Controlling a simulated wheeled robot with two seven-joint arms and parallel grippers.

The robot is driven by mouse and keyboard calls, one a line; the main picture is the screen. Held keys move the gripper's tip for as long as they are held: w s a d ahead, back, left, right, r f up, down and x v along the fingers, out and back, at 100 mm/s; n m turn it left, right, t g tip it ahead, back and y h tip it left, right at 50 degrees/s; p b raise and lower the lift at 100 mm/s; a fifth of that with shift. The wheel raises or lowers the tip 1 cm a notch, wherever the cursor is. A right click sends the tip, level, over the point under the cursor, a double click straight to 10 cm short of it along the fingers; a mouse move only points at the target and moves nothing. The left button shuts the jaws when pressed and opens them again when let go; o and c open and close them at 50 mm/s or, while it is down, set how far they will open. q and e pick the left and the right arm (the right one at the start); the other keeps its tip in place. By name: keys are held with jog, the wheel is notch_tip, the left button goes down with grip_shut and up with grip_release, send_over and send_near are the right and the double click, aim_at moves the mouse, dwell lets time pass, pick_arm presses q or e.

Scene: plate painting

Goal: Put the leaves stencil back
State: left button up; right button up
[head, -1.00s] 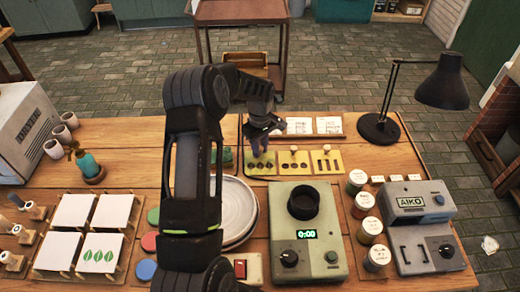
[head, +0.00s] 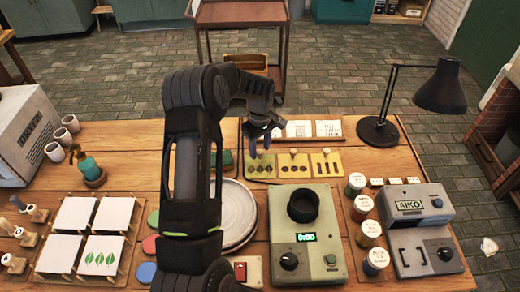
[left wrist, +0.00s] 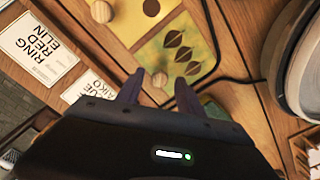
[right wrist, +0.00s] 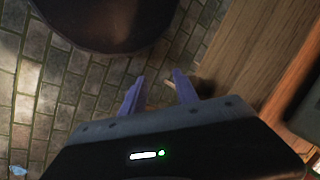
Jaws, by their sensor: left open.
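The leaves stencil (head: 260,170) is a yellow card with a row of dark leaf-shaped cutouts. It lies at the left end of a row of stencils at the back of the table. In the left wrist view the stencil (left wrist: 198,38) lies flat, with its round knob (left wrist: 160,80) showing between my fingertips. My left gripper (head: 261,150) is open above the stencil's far end; the fingers stand apart on either side of the knob. I cannot tell if they touch it. My right gripper (right wrist: 157,90) is open and empty, away from the stencils.
A dotted stencil (head: 291,172) and a striped stencil (head: 325,168) lie to the right. White plates (head: 240,215) and a green timer device (head: 305,262) stand in front. Printed cards (head: 328,129) lie behind. A black lamp (head: 440,90) stands at the right.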

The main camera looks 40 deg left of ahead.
aim_at(260, 152)
pick_arm(q)
notch_tip(260, 152, up, 10)
jog(key=p, duration=0.4)
dwell(0.7)
